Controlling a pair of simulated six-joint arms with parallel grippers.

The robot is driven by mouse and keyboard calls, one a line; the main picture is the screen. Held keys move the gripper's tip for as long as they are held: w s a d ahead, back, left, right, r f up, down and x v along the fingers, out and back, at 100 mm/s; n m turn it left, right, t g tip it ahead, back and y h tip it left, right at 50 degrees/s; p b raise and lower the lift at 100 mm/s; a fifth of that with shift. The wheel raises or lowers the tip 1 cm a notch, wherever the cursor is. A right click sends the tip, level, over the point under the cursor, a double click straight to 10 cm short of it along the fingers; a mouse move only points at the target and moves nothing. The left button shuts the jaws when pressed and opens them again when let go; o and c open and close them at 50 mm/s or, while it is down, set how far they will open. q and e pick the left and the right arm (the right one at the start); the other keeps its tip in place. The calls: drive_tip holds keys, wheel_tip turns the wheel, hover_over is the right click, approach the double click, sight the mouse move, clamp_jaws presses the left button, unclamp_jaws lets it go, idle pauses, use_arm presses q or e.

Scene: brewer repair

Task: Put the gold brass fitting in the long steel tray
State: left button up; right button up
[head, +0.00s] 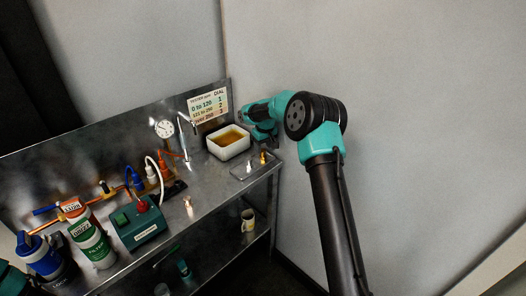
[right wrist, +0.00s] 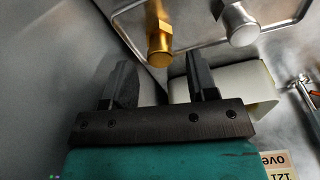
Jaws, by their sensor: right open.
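The gold brass fitting (head: 263,157) stands at the right end of a shallow steel tray (head: 236,176) on the bench. In the right wrist view the gold fitting (right wrist: 158,38) appears upright inside the tray's rim (right wrist: 128,37). A silver fitting (head: 249,167) stands beside it, and shows in the wrist view (right wrist: 239,26). My right gripper (head: 264,143) is just behind the tray, by its right end. In the wrist view the gripper (right wrist: 158,64) is open and empty, its fingers apart from the gold fitting.
A white tub of amber liquid (head: 228,146) stands close behind the tray, beside my right gripper. A tap (head: 183,135), a gauge (head: 165,129), a green box (head: 138,226) and bottles (head: 92,244) stand farther left. A mug (head: 248,218) is on the lower shelf.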

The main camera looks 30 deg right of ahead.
sight(265, 157)
wheel_tip(265, 157, up, 9)
drive_tip(key=s, duration=0.1)
idle(0.7)
